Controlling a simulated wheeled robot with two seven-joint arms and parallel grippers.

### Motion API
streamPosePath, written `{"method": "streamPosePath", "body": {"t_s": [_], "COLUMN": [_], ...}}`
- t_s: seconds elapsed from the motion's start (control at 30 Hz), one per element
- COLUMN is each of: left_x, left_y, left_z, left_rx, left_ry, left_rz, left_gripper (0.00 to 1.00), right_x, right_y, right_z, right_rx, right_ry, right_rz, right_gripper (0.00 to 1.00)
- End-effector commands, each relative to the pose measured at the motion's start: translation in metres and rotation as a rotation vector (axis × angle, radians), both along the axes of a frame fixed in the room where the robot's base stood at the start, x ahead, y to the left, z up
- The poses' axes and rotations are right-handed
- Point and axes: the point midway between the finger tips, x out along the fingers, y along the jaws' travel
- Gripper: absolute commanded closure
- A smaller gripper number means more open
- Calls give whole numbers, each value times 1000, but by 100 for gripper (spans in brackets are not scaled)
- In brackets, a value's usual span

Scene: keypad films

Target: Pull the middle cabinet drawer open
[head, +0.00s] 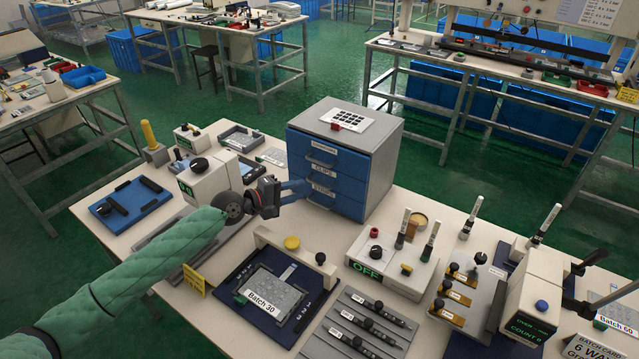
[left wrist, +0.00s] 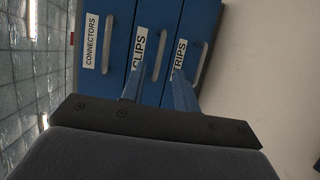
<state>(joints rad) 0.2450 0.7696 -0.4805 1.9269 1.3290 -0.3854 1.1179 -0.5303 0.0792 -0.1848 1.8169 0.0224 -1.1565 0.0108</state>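The blue-fronted cabinet (head: 380,160) with grey sides stands at the back middle of the bench. The middle drawer (head: 340,175), labelled CLIPS, looks closed in the head view. In the left wrist view its label (left wrist: 138,48) and grey bar handle (left wrist: 165,50) show between the CONNECTORS drawer and a partly hidden lower label. My left gripper (head: 298,190) points at the drawer fronts. In the left wrist view its two blue fingers (left wrist: 157,90) are apart, with the middle handle's near end between or just beyond them. Contact is unclear. My right gripper is not in view.
A panel (head: 346,123) with a red block lies on the cabinet top. A control box (head: 390,262) reading OFF stands right of the cabinet's front. A Batch 30 tray (head: 275,290) lies in front. A white device (head: 208,180) is beside my left forearm. Bare bench lies before the cabinet.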

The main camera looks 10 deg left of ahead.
Motion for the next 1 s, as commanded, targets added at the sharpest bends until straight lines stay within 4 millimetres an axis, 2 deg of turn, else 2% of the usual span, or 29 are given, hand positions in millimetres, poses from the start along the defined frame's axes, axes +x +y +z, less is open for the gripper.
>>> {"method": "streamPosePath", "body": {"t_s": [0.23, 0.4, 0.83, 1.0], "left_x": [26, 39, 44, 44], "left_y": [-27, -39, -45, -45], "left_z": [-5, -9, -11, -11], "left_rx": [-2, -1, 0, 0], "left_ry": [-2, -1, 0, 0], "left_rz": [-1, 0, 0, 0], "left_gripper": [69, 69, 69, 100], "right_x": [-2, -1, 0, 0], "right_y": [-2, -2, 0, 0], "right_z": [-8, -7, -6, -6], "right_rx": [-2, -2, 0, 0], "right_ry": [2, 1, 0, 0], "right_rz": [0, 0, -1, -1], "right_gripper": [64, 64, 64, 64]}}
